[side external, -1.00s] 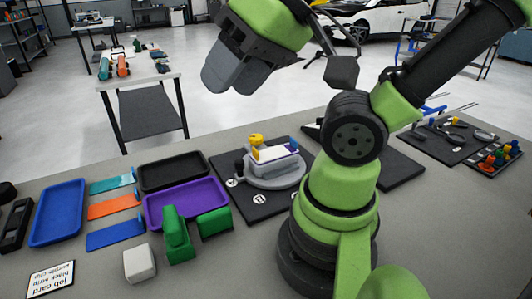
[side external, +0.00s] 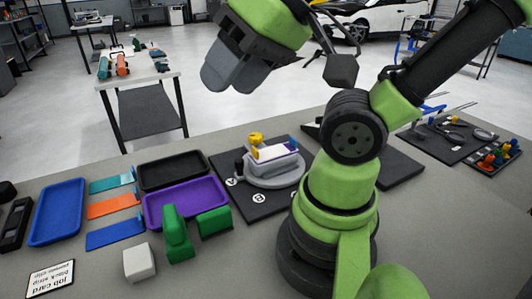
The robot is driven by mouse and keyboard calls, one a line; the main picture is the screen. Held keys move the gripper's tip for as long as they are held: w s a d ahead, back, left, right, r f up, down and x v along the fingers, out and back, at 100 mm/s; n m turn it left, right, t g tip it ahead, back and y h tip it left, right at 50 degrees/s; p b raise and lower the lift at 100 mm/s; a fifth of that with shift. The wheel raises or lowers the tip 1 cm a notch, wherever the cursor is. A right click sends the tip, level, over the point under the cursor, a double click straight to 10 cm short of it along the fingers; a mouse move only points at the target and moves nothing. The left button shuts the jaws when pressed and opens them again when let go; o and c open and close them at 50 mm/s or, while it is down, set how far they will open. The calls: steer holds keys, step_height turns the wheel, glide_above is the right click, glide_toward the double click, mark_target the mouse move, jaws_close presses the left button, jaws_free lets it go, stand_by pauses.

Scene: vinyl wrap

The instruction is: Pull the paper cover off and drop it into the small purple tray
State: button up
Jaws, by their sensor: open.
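The small purple tray (side external: 215,189) lies on the bench left of the black work mat and looks empty. On the mat, a round grey base (side external: 279,181) carries a workpiece (side external: 276,160) with a white upper part, a purple band and yellow and blue pieces on it. The paper cover cannot be told apart clearly from the white part at this size. My gripper (side external: 226,83) is high above the bench, up and left of the workpiece. It is open, and nothing shows in it.
A blue tray (side external: 38,236), a black tray (side external: 177,184), teal, orange and blue flat tools, green blocks (side external: 177,236), a white block (side external: 139,263) and a job card (side external: 50,279) lie on the left. A tool mat (side external: 436,142) lies at the far right.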

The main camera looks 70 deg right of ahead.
steer(key=shift+o, duration=1.5)
steer(key=shift+w+d, duration=0.2)
steer(key=shift+w, duration=0.05)
steer(key=n+g+h, duration=0.2)
steer(key=n+g, duration=0.5)
steer(key=n, duration=0.6)
glide_above(255, 149)
step_height(255, 149, down, 14)
steer(key=shift+d+f, duration=0.1)
steer(key=shift+f, duration=0.15)
step_height(255, 149, down, 9)
steer(key=shift+f, duration=0.2)
steer(key=shift+c, duration=0.3)
